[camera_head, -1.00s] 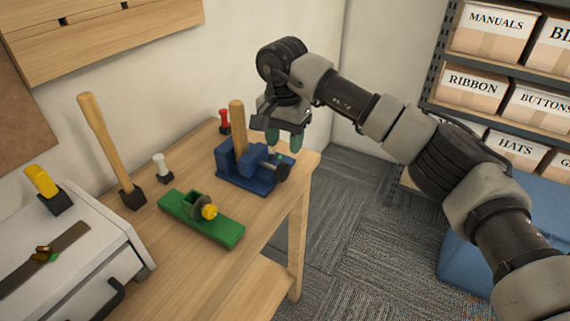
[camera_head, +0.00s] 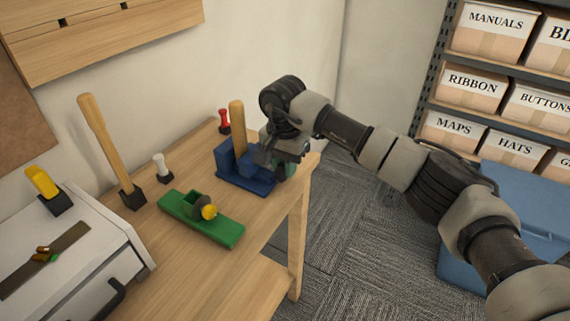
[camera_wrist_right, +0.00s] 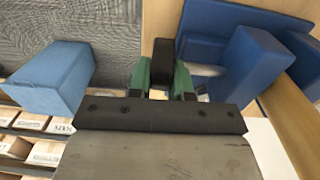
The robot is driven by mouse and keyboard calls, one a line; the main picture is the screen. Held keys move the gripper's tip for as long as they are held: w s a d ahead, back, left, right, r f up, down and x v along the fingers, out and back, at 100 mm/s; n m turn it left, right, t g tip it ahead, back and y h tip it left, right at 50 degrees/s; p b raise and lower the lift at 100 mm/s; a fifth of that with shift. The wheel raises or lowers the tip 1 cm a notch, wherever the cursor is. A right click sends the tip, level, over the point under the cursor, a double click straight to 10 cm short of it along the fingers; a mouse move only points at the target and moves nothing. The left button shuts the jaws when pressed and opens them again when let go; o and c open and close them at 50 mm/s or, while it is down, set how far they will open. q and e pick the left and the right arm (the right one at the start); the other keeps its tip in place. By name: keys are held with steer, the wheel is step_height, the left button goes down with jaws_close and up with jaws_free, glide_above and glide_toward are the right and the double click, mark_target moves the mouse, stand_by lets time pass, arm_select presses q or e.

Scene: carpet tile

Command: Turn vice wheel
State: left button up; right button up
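The blue vice (camera_head: 247,180) stands on the wooden workbench near its right corner, with a wooden handle (camera_head: 237,125) upright in it. In the right wrist view, the vice (camera_wrist_right: 252,62) is at the upper right, and its black wheel (camera_wrist_right: 162,60) sits at the end of a grey shaft. My right gripper (camera_head: 288,172) is over the wheel side of the vice and hides the wheel in the head view. In the wrist view, the green fingers of my right gripper (camera_wrist_right: 164,80) lie on both sides of the wheel. Whether they press on it is unclear. My left gripper is out of view.
A green block plane (camera_head: 201,217) lies in front of the vice. A hammer (camera_head: 113,150), a white-handled tool (camera_head: 162,168) and a red-handled tool (camera_head: 224,121) stand nearby. A blue container (camera_head: 525,205) and a shelf of boxes are at the right.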

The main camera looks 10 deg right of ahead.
jaws_close()
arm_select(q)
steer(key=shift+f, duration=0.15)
arm_select(e)
steer(key=shift+s+t+h+b, duration=0.1)
steer(key=shift+t+h+b, duration=0.6)
steer(key=shift+t+b, duration=0.35)
steer(key=shift+a+r+t+h+b, duration=0.15)
steer(key=shift+t+h+b, duration=0.45)
steer(key=shift+t+b, duration=0.2)
steer(key=shift+s+a+r+t+h+b, duration=0.1)
steer(key=shift+s+t+h+b, duration=0.1)
steer(key=shift+t+h+b, duration=0.6)
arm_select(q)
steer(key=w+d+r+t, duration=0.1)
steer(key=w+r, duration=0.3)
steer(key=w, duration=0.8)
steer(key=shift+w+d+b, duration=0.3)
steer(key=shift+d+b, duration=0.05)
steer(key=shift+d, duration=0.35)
arm_select(e)
steer(key=shift+r+t, duration=0.1)
steer(key=shift+t, duration=0.15)
steer(key=o, duration=0.7)
jaws_free()
steer(key=shift+c, duration=0.2)
